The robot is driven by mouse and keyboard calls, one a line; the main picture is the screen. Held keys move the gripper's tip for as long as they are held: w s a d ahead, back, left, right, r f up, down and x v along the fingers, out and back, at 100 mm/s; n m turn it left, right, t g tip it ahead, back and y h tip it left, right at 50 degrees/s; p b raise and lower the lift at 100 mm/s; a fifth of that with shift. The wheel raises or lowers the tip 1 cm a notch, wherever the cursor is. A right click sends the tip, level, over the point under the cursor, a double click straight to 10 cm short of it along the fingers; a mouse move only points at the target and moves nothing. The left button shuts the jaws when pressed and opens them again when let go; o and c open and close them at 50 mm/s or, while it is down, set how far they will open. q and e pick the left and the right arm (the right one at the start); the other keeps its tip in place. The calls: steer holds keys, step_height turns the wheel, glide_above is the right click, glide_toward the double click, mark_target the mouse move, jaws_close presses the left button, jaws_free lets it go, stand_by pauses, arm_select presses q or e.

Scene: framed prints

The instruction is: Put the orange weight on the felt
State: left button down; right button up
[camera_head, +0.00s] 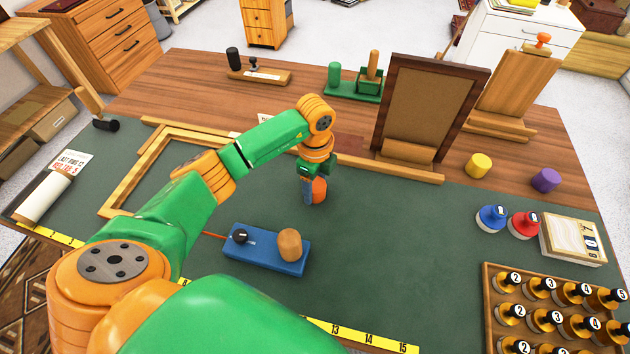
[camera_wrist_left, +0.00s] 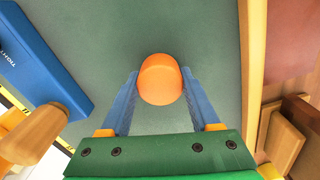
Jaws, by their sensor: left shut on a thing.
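The orange weight (camera_head: 319,190) is a short orange cylinder at the middle of the green mat (camera_head: 390,235). My left gripper (camera_head: 311,193) is shut on it from above, partly hiding it. In the left wrist view the orange weight (camera_wrist_left: 160,80) sits between the blue fingertips (camera_wrist_left: 160,86). I cannot tell whether it touches the mat. A flat dark red patch (camera_head: 348,148) lies on the wood beyond the mat, left of the standing frame; it may be the felt. My right gripper is not in view.
A brown standing frame (camera_head: 428,105) and a wooden strip (camera_head: 408,175) border the mat's far side. A blue block with knobs (camera_head: 265,250) is nearer me. Yellow (camera_head: 478,165) and purple (camera_head: 545,179) weights stand at the right. A tray of numbered stamps (camera_head: 490,300) is front right.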

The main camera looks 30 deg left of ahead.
mark_target(315, 184)
arm_select(q)
steer(key=shift+f, duration=0.1)
steer(key=shift+f, duration=0.15)
steer(key=shift+c, duration=0.6)
jaws_free()
steer(key=shift+r, duration=0.45)
step_height(315, 184, up, 6)
steer(key=shift+f+b, duration=0.2)
steer(key=shift+b, duration=0.65)
step_height(315, 184, up, 6)
steer(key=shift+p, duration=0.4)
